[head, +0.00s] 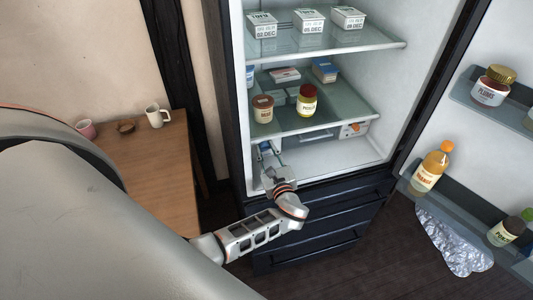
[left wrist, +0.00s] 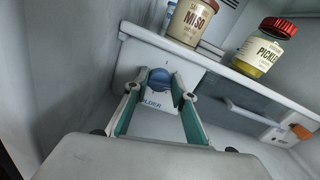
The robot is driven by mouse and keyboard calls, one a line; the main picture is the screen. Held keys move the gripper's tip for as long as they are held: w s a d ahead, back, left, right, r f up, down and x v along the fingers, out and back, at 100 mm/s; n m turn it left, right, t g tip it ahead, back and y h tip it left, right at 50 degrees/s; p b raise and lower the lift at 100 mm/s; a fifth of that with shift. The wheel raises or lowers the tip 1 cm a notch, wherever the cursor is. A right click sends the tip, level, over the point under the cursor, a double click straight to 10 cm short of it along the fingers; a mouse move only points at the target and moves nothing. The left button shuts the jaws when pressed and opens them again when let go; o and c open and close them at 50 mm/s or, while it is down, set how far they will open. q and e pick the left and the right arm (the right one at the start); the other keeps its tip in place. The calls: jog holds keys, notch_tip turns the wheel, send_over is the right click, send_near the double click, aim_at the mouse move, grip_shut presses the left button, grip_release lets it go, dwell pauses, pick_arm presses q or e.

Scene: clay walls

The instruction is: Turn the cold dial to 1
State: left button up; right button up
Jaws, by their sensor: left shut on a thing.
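The cold dial (left wrist: 158,79) is a round blue knob on a white panel under the shelf, at the fridge's left inner wall. Part of a word ending in "LDER" shows below it, and a small mark shows above it. My left gripper (left wrist: 157,88) reaches to the dial with one teal-padded finger at each side and is shut on it. In the head view, my left gripper (head: 269,168) is inside the low left part of the fridge; I cannot make out the dial's setting there. My right gripper is not in view.
A panel with an orange part (head: 354,130) is at the right under that shelf. The open door (head: 463,120) holds bottles. A wooden table (head: 160,165) stands left.

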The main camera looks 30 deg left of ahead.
pick_arm(q)
jog(key=shift+f+n+b, duration=0.25)
jog(key=shift+n+b, duration=0.45)
jog(key=shift+n, duration=0.3)
jog(key=shift+n+b, duration=0.4)
jog(key=shift+b, duration=0.05)
jog(key=n+b, duration=0.6)
jog(key=n, duration=0.1)
jog(key=shift+s+f+b, duration=0.2)
jog(key=shift+f+b, duration=0.1)
jog(key=shift+a+n+b, duration=0.1)
jog(key=shift+n+b, duration=0.35)
jog(key=shift+n, duration=0.15)
jog(key=shift+n+b, duration=0.75)
jog(key=shift+n, duration=0.05)
jog(key=shift+n+b, duration=0.85)
jog(key=shift+n, duration=0.15)
jog(key=shift+r+n+b, duration=0.1)
jog(key=shift+n+b, duration=0.25)
jog(key=shift+n, duration=0.05)
jog(key=shift+r, duration=0.1)
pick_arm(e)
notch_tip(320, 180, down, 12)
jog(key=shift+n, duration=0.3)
pick_arm(q)
jog(key=shift+r+n, duration=0.1)
jog(key=shift+n, duration=0.3)
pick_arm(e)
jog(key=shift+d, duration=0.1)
